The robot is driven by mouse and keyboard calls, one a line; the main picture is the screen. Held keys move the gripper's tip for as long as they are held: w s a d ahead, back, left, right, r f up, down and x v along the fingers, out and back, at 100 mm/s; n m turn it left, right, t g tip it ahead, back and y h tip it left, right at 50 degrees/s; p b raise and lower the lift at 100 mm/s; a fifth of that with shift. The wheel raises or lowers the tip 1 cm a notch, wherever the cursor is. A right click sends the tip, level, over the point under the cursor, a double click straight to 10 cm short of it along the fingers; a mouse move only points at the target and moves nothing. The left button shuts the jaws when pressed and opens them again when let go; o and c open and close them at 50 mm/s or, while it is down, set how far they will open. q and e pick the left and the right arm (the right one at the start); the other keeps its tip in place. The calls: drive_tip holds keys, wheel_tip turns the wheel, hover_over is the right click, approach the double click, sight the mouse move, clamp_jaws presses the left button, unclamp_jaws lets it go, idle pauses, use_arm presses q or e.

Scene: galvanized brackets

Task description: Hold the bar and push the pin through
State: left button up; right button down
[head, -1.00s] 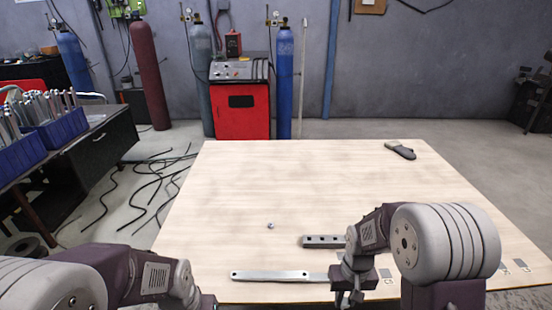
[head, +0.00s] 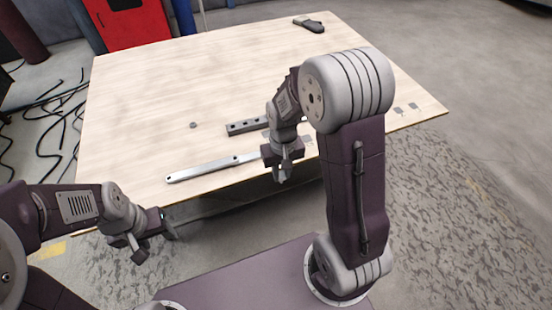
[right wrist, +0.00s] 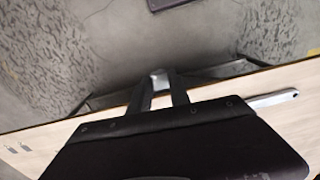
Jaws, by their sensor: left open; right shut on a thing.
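The flat light-metal bar (head: 205,169) lies on the table near its front edge, its right part hidden behind my right wrist. Its rounded end also shows in the right wrist view (right wrist: 275,99). A dark bar with holes (head: 245,127) lies behind it, partly covered by my right arm. My right gripper (head: 284,174) points down by the front edge, to the right of the light bar. In the right wrist view its fingers are closed on a small bright piece (right wrist: 159,77), which looks like the pin but is mostly hidden. My left gripper (head: 152,246) is open and empty, off the table's front edge.
A small nut-like piece (head: 193,125) lies on the table (head: 165,90) left of the dark bar. A dark-handled tool (head: 309,23) lies at the far edge. The table's middle and back are clear. Black cables (head: 45,130) lie on the floor at left.

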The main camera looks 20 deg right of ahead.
drive_tip(key=w+a+r, duration=0.2)
drive_tip(key=w+a, duration=0.2)
drive_tip(key=w, duration=0.5)
drive_tip(key=w+a+r, duration=0.3)
drive_tip(key=w, duration=0.6)
drive_tip(key=a+f, duration=0.3)
drive_tip(key=f, duration=0.6)
drive_tip(key=shift+w+a+f+n, duration=0.25)
drive_tip(key=shift+w+a+n, duration=0.05)
drive_tip(key=shift+w, duration=0.05)
